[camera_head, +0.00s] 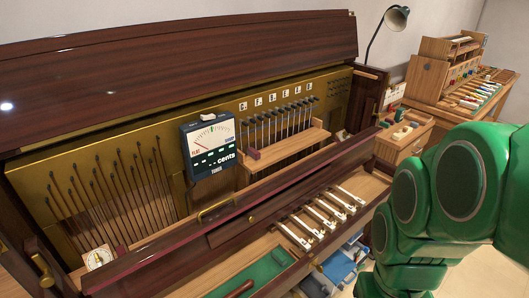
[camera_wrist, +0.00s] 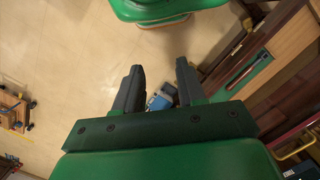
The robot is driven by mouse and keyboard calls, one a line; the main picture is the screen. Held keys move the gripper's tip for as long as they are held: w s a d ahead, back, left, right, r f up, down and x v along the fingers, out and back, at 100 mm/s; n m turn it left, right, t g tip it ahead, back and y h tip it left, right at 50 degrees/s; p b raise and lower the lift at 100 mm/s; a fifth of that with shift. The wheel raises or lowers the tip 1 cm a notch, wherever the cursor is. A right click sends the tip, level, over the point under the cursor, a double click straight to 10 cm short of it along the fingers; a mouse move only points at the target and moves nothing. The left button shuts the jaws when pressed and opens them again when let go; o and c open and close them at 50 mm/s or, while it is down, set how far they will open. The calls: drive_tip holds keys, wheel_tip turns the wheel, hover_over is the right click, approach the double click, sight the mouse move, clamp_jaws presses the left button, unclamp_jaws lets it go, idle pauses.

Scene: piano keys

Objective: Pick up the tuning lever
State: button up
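A dark red-brown handle (camera_head: 240,288), which looks like the tuning lever, lies on a green felt mat (camera_head: 262,271) at the bottom of the head view. In the wrist view a dark reddish rod (camera_wrist: 247,71) lies on the green felt at the right and looks like the same lever. My gripper (camera_wrist: 160,72) is open, with nothing between its fingers. It is to the left of the lever in the wrist view and apart from it. The head view shows my green arm at the right, but not the fingertips.
The piano has several white keys (camera_head: 320,216) right of the mat, and a long dark wooden rail (camera_head: 240,211) behind. A tuner meter (camera_head: 209,146) stands by the pins. Blue items (camera_head: 340,266) sit below the keys.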

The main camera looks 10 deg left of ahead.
drive_tip(key=m+g+y, duration=0.1)
drive_tip(key=m+y, duration=0.2)
drive_tip(key=m, duration=0.6)
hover_over(227, 297)
drive_tip(key=w+d, duration=0.2)
drive_tip(key=d, duration=0.1)
drive_tip(key=f, duration=2.9)
drive_tip(key=shift+a+f, duration=0.2)
drive_tip(key=shift+a, duration=0.05)
drive_tip(key=shift+a+f, duration=0.2)
drive_tip(key=shift+f, duration=0.2)
drive_tip(key=shift+x, duration=3.85)
clamp_jaws()
